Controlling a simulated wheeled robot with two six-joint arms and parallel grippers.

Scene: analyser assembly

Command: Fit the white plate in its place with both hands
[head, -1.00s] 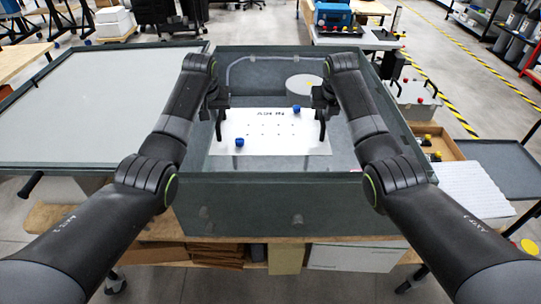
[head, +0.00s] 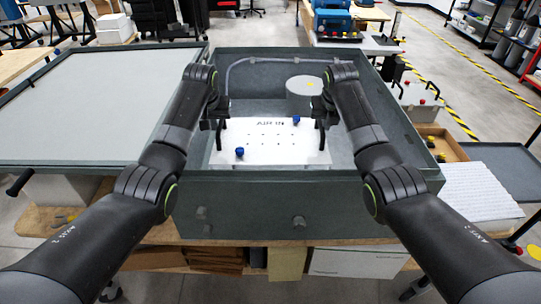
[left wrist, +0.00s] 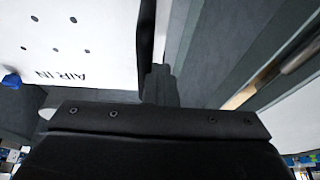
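The white plate (head: 268,153), marked AIR IN, is inside the open grey box. It has small dark holes, two blue knobs and a black upright handle at each side. My left gripper (head: 217,122) is at the left handle (head: 221,137) and looks shut on it. In the left wrist view, the handle (left wrist: 147,35) runs up beside the finger (left wrist: 160,85). My right gripper (head: 321,118) is at the right handle (head: 321,138) and looks shut on it. The fingertips are small and dark; whether the plate touches the box floor cannot be told.
The grey box (head: 290,205) has raised walls around the plate. A grey cylinder (head: 303,97) and a hose (head: 270,60) are behind the plate inside it. A large flat panel (head: 100,105) lies to the left. A parts tray (head: 447,150) and a white ribbed sheet (head: 480,190) are at right.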

